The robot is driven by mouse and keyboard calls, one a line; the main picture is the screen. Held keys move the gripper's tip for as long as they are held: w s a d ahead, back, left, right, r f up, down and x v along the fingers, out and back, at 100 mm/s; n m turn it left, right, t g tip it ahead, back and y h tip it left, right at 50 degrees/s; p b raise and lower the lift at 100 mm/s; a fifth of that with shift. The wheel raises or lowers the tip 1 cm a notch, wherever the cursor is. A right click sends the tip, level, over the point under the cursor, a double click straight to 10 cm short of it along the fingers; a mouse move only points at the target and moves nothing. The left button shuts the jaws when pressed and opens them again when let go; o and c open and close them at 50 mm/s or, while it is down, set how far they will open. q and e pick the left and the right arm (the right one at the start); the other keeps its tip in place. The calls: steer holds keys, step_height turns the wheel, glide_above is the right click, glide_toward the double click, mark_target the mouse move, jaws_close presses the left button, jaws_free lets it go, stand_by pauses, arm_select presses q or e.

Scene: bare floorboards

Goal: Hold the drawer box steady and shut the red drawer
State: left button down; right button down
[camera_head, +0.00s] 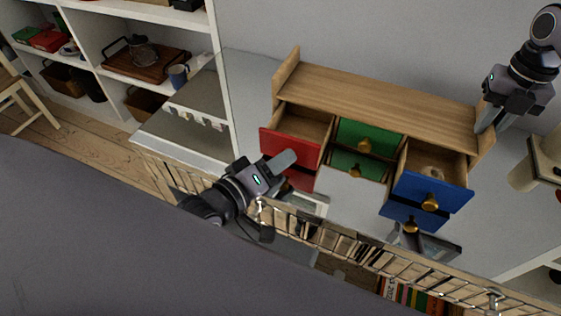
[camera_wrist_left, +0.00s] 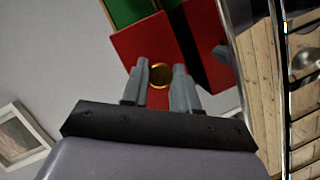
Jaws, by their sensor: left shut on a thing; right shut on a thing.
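The wooden drawer box (camera_head: 375,97) stands against the wall with its front toward me. Its red drawer (camera_head: 290,147) at the left end is pulled out, and the inside looks empty. My left gripper (camera_head: 286,160) is at the red drawer's front. In the left wrist view my left fingers (camera_wrist_left: 160,82) are closed around the gold knob (camera_wrist_left: 161,75) on the red front (camera_wrist_left: 142,47). My right gripper (camera_head: 484,122) is shut on the box's right end panel (camera_head: 484,146). The right fingertips are partly hidden.
The blue drawer (camera_head: 432,190) stands open with something inside. Green fronts (camera_head: 368,137) are between. A wire rail (camera_head: 340,243) runs along the near edge. White shelves (camera_head: 150,30) stand at the left.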

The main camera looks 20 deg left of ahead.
mark_target(297, 129)
arm_select(q)
steer(key=w, duration=1)
steer(key=shift+a, duration=0.1)
steer(key=c, duration=0.8)
jaws_free()
steer(key=shift+c, duration=0.2)
arm_select(e)
steer(key=shift+a, duration=0.1)
arm_select(q)
steer(key=v, duration=1.2)
arm_select(e)
steer(key=c, duration=1)
jaws_free()
